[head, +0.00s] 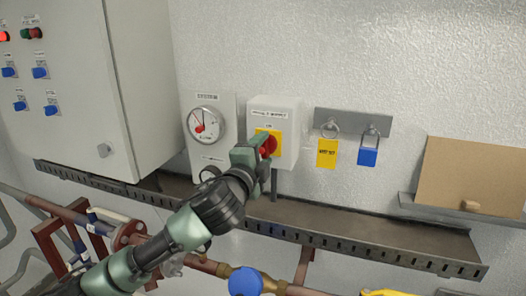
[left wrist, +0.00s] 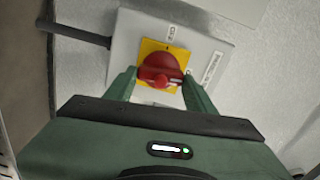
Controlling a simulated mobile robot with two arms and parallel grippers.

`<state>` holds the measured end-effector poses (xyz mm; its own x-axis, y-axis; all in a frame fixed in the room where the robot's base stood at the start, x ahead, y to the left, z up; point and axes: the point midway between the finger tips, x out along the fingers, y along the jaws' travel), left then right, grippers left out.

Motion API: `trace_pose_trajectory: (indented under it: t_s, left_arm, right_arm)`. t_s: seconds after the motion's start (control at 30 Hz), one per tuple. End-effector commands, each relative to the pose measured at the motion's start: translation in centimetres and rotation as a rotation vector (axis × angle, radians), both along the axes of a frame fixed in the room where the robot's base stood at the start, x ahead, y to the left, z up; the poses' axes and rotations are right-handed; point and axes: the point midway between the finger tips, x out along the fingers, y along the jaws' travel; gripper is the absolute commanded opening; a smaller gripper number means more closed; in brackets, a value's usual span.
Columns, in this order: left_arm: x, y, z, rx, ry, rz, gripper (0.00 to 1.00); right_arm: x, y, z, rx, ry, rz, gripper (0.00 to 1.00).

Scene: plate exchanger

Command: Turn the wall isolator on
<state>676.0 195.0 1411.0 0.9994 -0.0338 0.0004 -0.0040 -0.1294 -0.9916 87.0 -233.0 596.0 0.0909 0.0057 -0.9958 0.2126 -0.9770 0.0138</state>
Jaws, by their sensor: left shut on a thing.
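The wall isolator (head: 287,117) is a pale box on the wall with a yellow plate and a red rotary handle (head: 268,145). My left gripper (head: 262,152) is at the front of the box, with its fingers on either side of the red handle. In the left wrist view, the handle (left wrist: 160,72) sits between the two green fingertips (left wrist: 159,82), in front of the yellow plate (left wrist: 181,57). The gripper is shut on the handle and partly hides it in the head view. The markings around the handle are too small to read surely. My right gripper is not in view.
A gauge panel (head: 204,123) is left of the isolator. A cable tray (head: 330,222) and pipes run below. A control cabinet (head: 90,90) stands at left.

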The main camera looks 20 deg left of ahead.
Motion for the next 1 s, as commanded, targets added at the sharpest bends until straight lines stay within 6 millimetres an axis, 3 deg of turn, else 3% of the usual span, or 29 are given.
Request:
trace_pose_trajectory:
  t_s: [0.37, 0.87, 0.9, 0.93, 1.0]
  left_arm:
    - [0.01, 0.00, -0.20, 0.133, -0.001, 0.001, 0.14]
    - [0.00, -0.03, -0.26, 0.149, -0.001, 0.000, 0.14]
    - [0.00, -0.03, -0.26, 0.148, -0.001, 0.000, 0.66]
    - [0.00, -0.03, -0.26, 0.148, -0.002, 0.000, 0.74]
    - [0.00, -0.03, -0.23, 0.147, -0.002, 0.000, 0.76]
  right_arm:
    - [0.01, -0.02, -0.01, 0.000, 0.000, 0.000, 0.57]
    - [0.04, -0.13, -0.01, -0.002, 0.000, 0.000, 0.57]
    - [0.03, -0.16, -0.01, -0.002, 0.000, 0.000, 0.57]
    - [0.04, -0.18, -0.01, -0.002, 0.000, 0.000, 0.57]
    - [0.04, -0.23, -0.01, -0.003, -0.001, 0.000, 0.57]
